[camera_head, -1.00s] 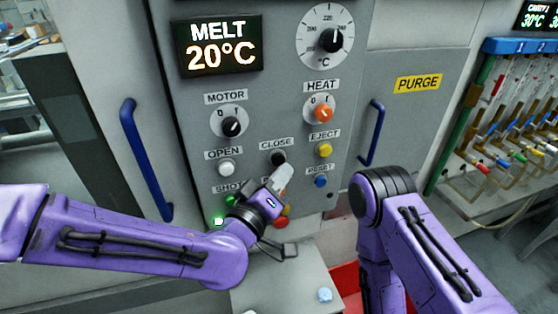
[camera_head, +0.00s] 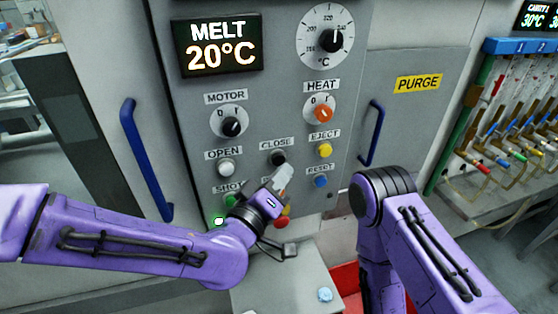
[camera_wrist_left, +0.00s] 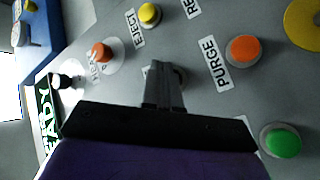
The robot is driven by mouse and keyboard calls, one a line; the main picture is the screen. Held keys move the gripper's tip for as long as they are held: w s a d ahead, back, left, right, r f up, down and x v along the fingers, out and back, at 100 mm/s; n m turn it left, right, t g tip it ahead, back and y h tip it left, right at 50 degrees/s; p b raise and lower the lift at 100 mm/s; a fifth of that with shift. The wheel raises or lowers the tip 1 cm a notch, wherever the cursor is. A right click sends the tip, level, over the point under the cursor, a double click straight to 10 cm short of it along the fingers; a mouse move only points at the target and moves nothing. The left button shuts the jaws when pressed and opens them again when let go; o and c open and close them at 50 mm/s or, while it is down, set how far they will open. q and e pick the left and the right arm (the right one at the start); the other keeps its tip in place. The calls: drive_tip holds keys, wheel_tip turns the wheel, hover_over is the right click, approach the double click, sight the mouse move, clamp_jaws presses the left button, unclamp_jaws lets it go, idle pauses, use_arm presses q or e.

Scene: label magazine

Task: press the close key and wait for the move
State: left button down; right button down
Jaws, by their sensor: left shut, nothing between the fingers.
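The black close key (camera_head: 278,158) sits under the CLOSE label on the grey control panel (camera_head: 195,120). My left gripper (camera_head: 284,176) is shut and empty, with its pale fingertips just below the close key in the head view. Whether the tips touch the key or the panel cannot be told. In the left wrist view the shut fingers (camera_wrist_left: 163,85) point at the panel and cover part of a round fitting behind them. My right arm comes in at the right and bends down; its gripper is out of sight.
The display (camera_head: 218,45) reads MELT 20°C. Nearby are the white open key (camera_head: 226,168), yellow eject key (camera_head: 324,150), blue reset key (camera_head: 320,181) and orange heat knob (camera_head: 322,112). A green lamp (camera_head: 219,221) is lit. Blue handles (camera_head: 146,160) flank the panel.

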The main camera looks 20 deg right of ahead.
use_arm(q)
drive_tip(key=shift+w, duration=0.1)
idle(0.4)
drive_tip(key=shift+w, duration=0.35)
